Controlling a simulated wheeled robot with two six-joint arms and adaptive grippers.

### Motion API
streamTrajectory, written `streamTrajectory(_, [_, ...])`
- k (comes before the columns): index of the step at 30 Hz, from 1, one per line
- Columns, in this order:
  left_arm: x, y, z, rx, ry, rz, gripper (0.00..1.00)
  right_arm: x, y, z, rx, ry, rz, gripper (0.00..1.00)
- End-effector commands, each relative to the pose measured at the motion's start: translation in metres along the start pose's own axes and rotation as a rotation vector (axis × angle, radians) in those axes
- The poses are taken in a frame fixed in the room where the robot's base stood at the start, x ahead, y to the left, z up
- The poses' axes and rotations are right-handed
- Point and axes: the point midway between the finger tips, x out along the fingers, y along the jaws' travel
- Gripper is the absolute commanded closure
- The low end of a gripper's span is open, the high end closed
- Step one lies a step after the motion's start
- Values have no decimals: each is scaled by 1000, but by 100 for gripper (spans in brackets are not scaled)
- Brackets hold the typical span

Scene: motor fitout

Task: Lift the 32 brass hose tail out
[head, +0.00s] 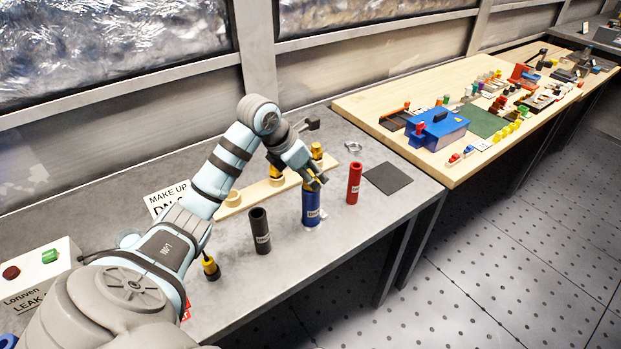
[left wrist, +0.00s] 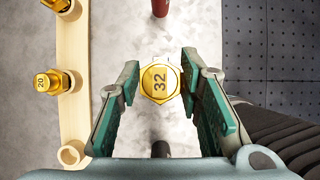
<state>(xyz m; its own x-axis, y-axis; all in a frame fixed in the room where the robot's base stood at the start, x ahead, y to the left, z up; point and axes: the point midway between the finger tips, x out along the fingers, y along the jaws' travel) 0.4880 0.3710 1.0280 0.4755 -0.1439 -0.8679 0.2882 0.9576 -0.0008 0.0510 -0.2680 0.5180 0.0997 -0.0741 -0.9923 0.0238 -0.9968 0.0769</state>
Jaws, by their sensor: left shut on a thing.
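The 32 brass hose tail (left wrist: 159,84) shows its hex head, marked 32, between the fingers of my left gripper (left wrist: 159,92) in the left wrist view. In the head view my left gripper (head: 313,181) points down at the top of the upright blue hose (head: 311,208), and is shut on the brass piece there. The gripper hides most of the brass in that view. I cannot tell how far the tail sits inside the hose. My right gripper is not in view.
A black hose (head: 260,232) and a red hose (head: 354,184) stand on either side. A wooden rack (head: 252,195) with brass tails lies behind, one marked 20 (left wrist: 48,82). A dark mat (head: 388,178) lies right. A brass-topped piece (head: 210,267) stands near my arm.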

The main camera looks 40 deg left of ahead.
Motion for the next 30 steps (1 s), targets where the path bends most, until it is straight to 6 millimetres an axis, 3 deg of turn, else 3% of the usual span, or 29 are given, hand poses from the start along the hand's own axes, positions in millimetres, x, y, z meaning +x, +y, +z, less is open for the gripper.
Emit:
streamTrajectory(5, [-27, 0, 17, 2, -6, 2, 99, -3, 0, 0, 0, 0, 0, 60])
streamTrajectory(11, [-89, 0, 53, 2, -10, 1, 99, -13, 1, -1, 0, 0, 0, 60])
streamTrajectory(12, [-106, 0, 62, 3, -9, 1, 99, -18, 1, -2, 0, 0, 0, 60])
streamTrajectory(15, [-143, 0, 82, 1, -1, 0, 99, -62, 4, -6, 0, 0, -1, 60])
streamTrajectory(18, [-161, 0, 92, 1, -1, 0, 99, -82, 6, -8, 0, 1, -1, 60])
streamTrajectory(22, [-170, 0, 98, 1, -1, 0, 99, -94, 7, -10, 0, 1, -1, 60])
streamTrajectory(30, [-168, 0, 96, 1, -1, 0, 99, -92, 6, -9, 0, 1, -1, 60])
